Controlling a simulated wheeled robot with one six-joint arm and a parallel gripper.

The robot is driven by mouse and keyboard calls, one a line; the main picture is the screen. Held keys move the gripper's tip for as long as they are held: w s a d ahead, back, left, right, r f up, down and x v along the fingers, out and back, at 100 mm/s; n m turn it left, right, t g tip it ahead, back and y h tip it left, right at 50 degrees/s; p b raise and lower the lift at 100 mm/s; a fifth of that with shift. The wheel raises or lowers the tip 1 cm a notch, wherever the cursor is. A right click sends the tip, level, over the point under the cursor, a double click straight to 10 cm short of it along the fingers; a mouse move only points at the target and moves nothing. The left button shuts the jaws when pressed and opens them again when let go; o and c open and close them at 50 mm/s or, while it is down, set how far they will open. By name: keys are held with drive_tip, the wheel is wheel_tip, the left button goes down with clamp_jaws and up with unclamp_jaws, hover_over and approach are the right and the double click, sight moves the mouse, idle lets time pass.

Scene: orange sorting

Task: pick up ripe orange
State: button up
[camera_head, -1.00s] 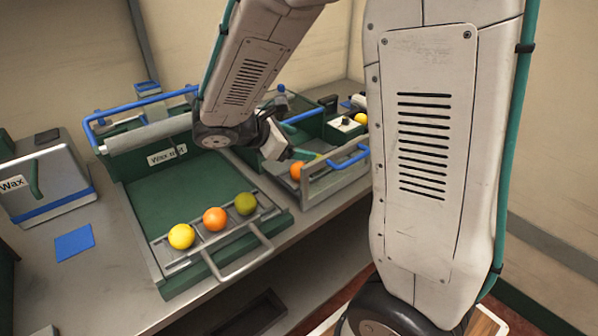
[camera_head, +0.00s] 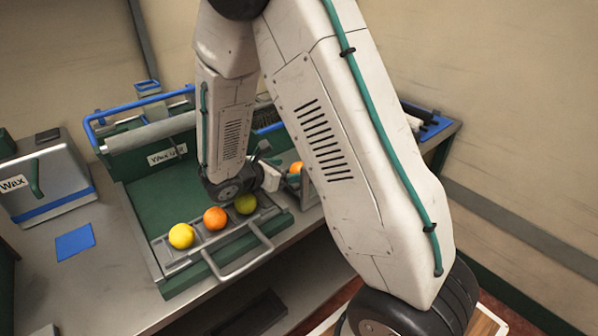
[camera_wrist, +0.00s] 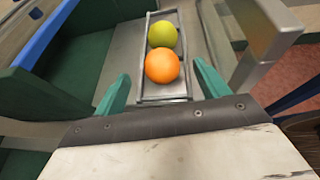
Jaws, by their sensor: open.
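In the head view a front rack holds a yellow fruit (camera_head: 181,236), an orange fruit (camera_head: 215,218) and a green fruit (camera_head: 246,203) in a row. Another orange fruit (camera_head: 296,168) shows partly to the right, behind my gripper (camera_head: 287,180). In the wrist view an orange fruit (camera_wrist: 161,66) lies in a narrow metal tray (camera_wrist: 144,92), with a yellow-green fruit (camera_wrist: 162,34) just beyond it. My gripper (camera_wrist: 161,73) is open and empty, its teal fingers to either side of the nearer orange fruit.
A green wax tray (camera_head: 150,205) with a metal handle (camera_head: 245,262) stands on the grey bench. A box marked Wax (camera_head: 45,185) and a blue pad (camera_head: 75,242) are at left. In the wrist view a metal bar (camera_wrist: 268,45) rises at right and a green wall (camera_wrist: 70,75) stands at left.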

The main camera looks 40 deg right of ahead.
sight(295, 168)
drive_tip(key=x, duration=0.5)
drive_tip(key=shift+d+f, duration=0.15)
drive_tip(key=shift+d, duration=0.2)
drive_tip(key=c, duration=1.1)
